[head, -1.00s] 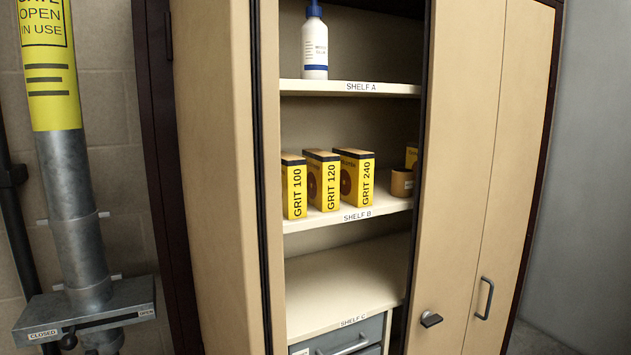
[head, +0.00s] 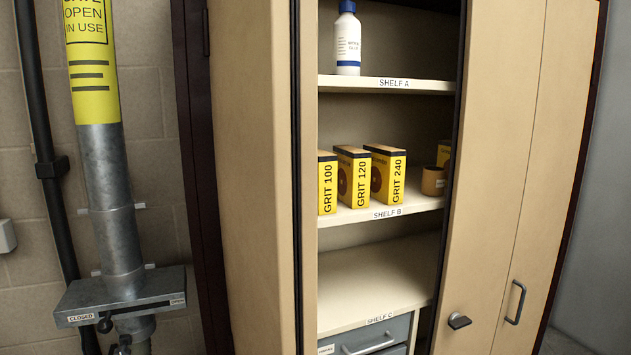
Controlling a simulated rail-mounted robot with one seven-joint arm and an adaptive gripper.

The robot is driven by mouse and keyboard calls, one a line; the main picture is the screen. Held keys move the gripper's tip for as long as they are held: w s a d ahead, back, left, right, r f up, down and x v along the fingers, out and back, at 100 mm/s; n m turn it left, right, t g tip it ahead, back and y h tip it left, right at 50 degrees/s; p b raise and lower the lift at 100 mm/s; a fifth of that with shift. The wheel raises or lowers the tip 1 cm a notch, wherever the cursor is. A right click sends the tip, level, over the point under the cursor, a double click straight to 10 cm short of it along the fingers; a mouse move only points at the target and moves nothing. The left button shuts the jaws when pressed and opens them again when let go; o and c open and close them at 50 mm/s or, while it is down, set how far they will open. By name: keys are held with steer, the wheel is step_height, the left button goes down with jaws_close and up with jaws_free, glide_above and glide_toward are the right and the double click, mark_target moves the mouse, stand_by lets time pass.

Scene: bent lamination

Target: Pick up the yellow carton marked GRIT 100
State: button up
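The yellow carton marked GRIT 100 (head: 327,186) stands upright on Shelf B, the leftmost of three similar cartons, close to the cabinet's left inner side. The carton marked GRIT 120 (head: 354,180) stands just right of it, and the carton marked GRIT 240 (head: 390,178) stands right of that. All have dark tops and show their narrow labelled faces to the front. My gripper is not in view.
Shelf B (head: 410,206) also holds a brown roll (head: 433,181) at right, partly behind the closed door panel (head: 490,200). A white bottle (head: 347,42) stands on Shelf A (head: 390,85). Shelf C (head: 370,285) is bare. A grey duct (head: 117,240) with a slide gate stands left.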

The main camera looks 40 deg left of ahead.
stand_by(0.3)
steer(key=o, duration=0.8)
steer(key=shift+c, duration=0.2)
